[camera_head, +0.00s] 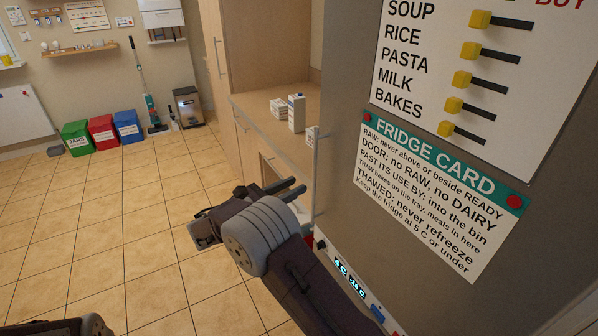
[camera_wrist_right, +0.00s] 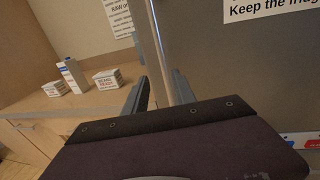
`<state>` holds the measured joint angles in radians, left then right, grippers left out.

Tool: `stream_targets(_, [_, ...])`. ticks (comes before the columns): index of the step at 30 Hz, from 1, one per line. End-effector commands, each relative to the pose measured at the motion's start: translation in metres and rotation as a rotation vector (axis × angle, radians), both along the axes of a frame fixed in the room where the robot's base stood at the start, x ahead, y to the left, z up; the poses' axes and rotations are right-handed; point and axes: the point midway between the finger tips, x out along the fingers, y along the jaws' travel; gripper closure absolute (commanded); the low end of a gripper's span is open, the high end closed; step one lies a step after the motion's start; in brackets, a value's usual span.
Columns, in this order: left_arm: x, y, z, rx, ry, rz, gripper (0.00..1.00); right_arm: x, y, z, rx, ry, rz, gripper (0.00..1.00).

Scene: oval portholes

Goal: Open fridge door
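The grey fridge door (camera_head: 345,180) fills the right of the head view and looks shut, with no gap visible. Its thin upright metal handle (camera_head: 316,175) runs along the left edge. The handle also shows in the right wrist view (camera_wrist_right: 159,50), standing between the two dark fingers. My right gripper (camera_head: 299,184) is open beside the handle, with a gap between the left finger and the bar. Its fingers also show in the right wrist view (camera_wrist_right: 160,90). Whether either finger touches the bar is unclear. My left gripper is out of view.
A wooden counter (camera_head: 262,118) with several white cartons (camera_head: 296,112) stands left of the fridge. A fridge card (camera_head: 440,190) and a shopping list (camera_head: 400,65) hang on the fridge. Tiled floor (camera_head: 120,240) is clear at left. Coloured bins (camera_head: 102,130) stand far back.

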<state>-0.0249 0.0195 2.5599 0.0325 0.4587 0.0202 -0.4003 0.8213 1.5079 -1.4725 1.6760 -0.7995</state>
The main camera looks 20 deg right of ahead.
Motion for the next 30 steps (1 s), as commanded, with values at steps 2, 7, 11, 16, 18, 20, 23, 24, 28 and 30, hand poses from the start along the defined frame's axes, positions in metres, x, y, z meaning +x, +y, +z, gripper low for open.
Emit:
stream_targets(2, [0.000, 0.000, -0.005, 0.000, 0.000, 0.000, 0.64, 0.001, 0.008, -0.009, -0.003, 0.009, 0.016, 0.68])
stream_targets(7, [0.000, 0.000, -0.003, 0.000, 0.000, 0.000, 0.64, 0.002, 0.005, -0.007, -0.002, 0.008, 0.018, 0.68])
stream_targets(11, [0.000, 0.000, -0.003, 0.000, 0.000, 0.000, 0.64, 0.007, -0.017, -0.007, -0.001, 0.009, 0.014, 0.68])
stream_targets(16, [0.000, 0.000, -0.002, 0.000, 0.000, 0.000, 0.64, 0.017, -0.052, -0.007, -0.001, 0.008, 0.014, 0.68])
stream_targets(18, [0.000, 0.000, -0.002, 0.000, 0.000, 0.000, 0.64, 0.020, -0.063, -0.008, 0.000, 0.008, 0.015, 0.68])
stream_targets(20, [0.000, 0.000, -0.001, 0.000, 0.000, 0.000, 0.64, 0.022, -0.070, -0.008, -0.001, 0.008, 0.016, 0.68])
stream_targets(23, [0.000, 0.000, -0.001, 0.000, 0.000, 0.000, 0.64, 0.025, -0.077, -0.008, 0.000, 0.008, 0.017, 0.68])
stream_targets(24, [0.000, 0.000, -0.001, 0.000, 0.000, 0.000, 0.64, 0.025, -0.079, -0.008, 0.000, 0.008, 0.018, 0.68])
stream_targets(28, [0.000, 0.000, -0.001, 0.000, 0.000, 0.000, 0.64, 0.025, -0.079, -0.008, 0.000, 0.008, 0.018, 0.68])
stream_targets(30, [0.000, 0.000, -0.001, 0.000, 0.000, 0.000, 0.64, 0.025, -0.079, -0.008, 0.000, 0.008, 0.018, 0.68])
